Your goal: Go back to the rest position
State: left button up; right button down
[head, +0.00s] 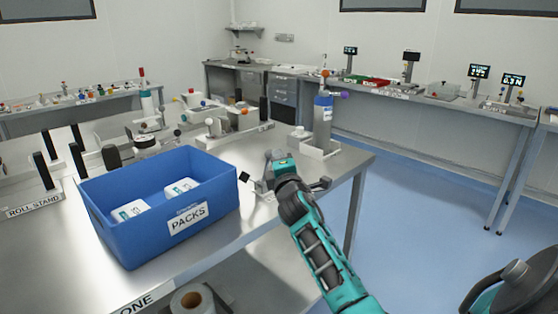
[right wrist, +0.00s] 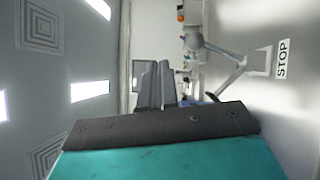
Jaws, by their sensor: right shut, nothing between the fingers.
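My right arm (head: 318,248) is teal and black and reaches over the near right part of the steel table (head: 230,240). The blue bin (head: 184,219) labelled PACKS stands on the table with white packs (head: 181,187) inside. My left gripper is not in view.
A blue-labelled bottle (head: 322,122) stands in a holder behind my wrist. A STOP label (right wrist: 282,58) shows beside a metal arm-like part (right wrist: 222,62) in the right wrist view. The blue floor (head: 430,200) to the right is clear.

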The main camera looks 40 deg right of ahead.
dwell(0.4)
jog(key=s+a+f+m+g+y, duration=0.1)
jog(key=s+a+f+m+y, duration=0.1)
jog(key=s+a+f, duration=0.4)
jog(key=s+a+f+m+g+y, duration=0.1)
jog(key=s+a+f+y, duration=0.2)
jog(key=f, duration=0.5)
jog(key=s+a+f+m+g+y, duration=0.1)
jog(key=s+a+f+m+y, duration=0.15)
jog(key=a+f, duration=0.35)
jog(key=s+a+f+m+g+y, duration=0.1)
jog(key=s+a+f+m+y, duration=0.1)
jog(key=s+a, duration=0.4)
jog(key=s+a+f+m+g+y, duration=0.1)
jog(key=s+a+f+m, duration=0.3)
jog(key=s, duration=0.7)
notch_tip(320, 180, down, 3)
jog(key=a+g, duration=0.1)
jog(key=a, duration=0.1)
jog(key=shift+a+y, duration=0.3)
jog(key=shift+y, duration=0.05)
